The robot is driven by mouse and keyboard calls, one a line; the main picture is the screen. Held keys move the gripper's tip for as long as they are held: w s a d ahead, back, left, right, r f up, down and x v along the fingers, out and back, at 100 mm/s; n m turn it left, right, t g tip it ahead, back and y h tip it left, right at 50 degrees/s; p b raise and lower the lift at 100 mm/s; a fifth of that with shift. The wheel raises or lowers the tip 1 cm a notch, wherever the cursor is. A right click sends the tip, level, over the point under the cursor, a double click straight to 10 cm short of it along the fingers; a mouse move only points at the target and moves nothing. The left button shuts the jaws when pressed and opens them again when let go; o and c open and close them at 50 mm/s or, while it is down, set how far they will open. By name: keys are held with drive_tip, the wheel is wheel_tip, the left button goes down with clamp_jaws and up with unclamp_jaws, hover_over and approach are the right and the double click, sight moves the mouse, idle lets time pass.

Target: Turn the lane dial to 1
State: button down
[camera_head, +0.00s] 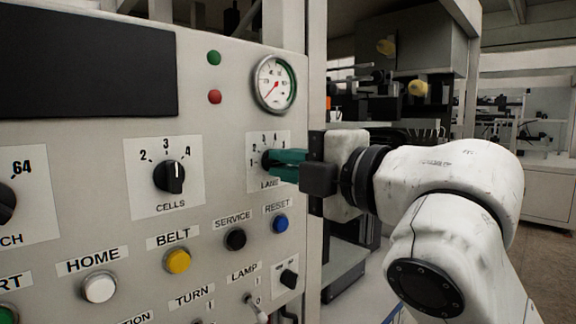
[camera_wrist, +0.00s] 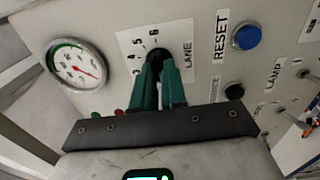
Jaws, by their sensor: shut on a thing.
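The lane dial (camera_head: 266,160) is a black knob on a white plate marked LANE, on the right part of the grey control panel. In the wrist view the lane dial (camera_wrist: 156,55) shows between and behind my fingertips, with the numerals 5 and 6 readable near it. My gripper (camera_head: 277,162) reaches in from the right, its teal fingers shut on the knob. In the wrist view my gripper (camera_wrist: 159,70) has one finger on each side of the knob. The fingers hide most of the knob, so I cannot tell which number its pointer faces.
The cells dial (camera_head: 170,177) is left of the lane dial, and a round gauge (camera_head: 274,83) is above it. Below are the blue reset button (camera_head: 280,223), the black service button (camera_head: 235,239) and the lamp switch (camera_head: 257,308). The panel's right edge is close to my gripper.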

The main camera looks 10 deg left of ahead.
drive_tip(key=shift+f, duration=0.2)
drive_tip(key=c, duration=1.2)
unclamp_jaws()
drive_tip(key=shift+r, duration=0.15)
drive_tip(key=shift+d, duration=0.1)
drive_tip(key=v, duration=1)
drive_tip(key=shift+s+d, duration=0.25)
drive_tip(key=shift+s, duration=0.05)
